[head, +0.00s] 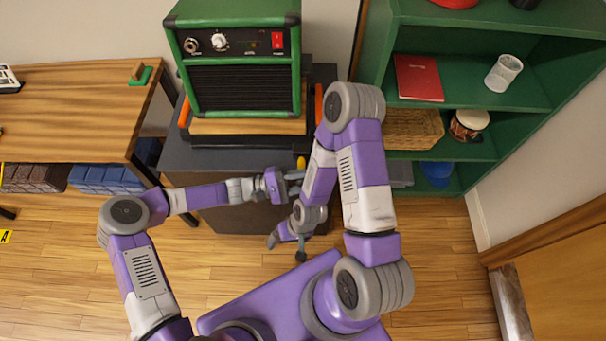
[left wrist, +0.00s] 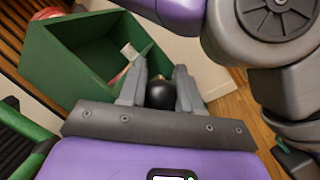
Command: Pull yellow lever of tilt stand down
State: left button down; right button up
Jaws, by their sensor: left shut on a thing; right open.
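The green amp (head: 245,75) stands on the tilt stand (head: 186,115) on a grey cabinet. A short piece of the yellow lever (head: 301,162) shows at the stand's front right; my right arm hides what is beside it. My left gripper (head: 293,183) is just in front of the lever. In the left wrist view, the left gripper (left wrist: 160,90) is shut around a round black knob (left wrist: 160,96), which appears to be the lever's end. My right gripper (head: 286,249) is open and empty, low in front of the cabinet.
The grey cabinet (head: 235,158) has a bare front strip. A wooden table (head: 75,110) is at the left.

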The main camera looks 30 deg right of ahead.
pick_arm(q)
jog(key=shift+s+a+f, duration=0.1)
jog(key=shift+s+f, duration=0.2)
jog(key=shift+f, duration=0.3)
jog(key=shift+s+f, duration=0.1)
jog(key=shift+f, duration=0.05)
jog(key=c, duration=0.8)
grip_release()
jog(key=shift+a, duration=0.1)
jog(key=shift+w+a, duration=0.25)
jog(key=shift+w, duration=0.05)
jog(key=p+v, duration=0.1)
jog(key=v, duration=0.5)
jog(key=shift+w+a, duration=0.1)
jog(key=shift+a, duration=0.3)
